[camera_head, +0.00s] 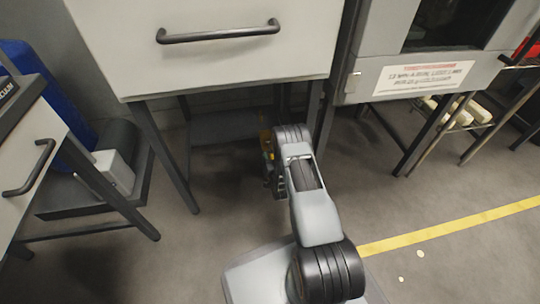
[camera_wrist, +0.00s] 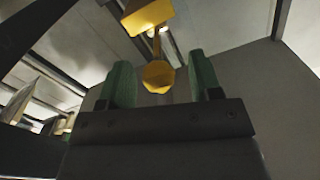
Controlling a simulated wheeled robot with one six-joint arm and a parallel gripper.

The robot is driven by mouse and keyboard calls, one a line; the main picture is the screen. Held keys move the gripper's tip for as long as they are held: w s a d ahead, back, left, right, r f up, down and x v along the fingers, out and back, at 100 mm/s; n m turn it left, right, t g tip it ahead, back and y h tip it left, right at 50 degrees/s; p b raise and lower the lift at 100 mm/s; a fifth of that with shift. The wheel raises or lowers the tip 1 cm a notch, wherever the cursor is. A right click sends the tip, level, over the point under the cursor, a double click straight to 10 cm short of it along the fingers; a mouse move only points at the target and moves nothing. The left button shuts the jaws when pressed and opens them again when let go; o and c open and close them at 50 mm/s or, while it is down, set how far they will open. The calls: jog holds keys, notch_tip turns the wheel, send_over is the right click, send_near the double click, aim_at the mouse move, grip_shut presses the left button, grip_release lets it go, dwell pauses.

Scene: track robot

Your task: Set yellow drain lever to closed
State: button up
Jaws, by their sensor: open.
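The yellow drain lever (camera_wrist: 157,73) shows in the wrist view, hanging down from a yellow block (camera_wrist: 147,15) at the top, with a round yellow knob at its lower end. My gripper (camera_wrist: 162,78) is open, with its two green fingers apart. In the picture the knob lies between the fingers; I cannot tell how far it is from them or whether they touch it. In the head view, a bit of yellow (camera_head: 266,140) shows beside my wrist under the drawer cabinet; my arm hides most of that spot.
A drawer cabinet (camera_head: 215,60) on dark legs stands above my gripper. An oven-like unit (camera_head: 430,50) on a metal stand is at right. A grey box (camera_head: 114,172) and a side cabinet are at left.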

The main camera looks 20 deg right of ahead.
jog(key=shift+w+d, duration=0.1)
jog(key=shift+w, duration=0.05)
grip_shut()
dwell(0.5)
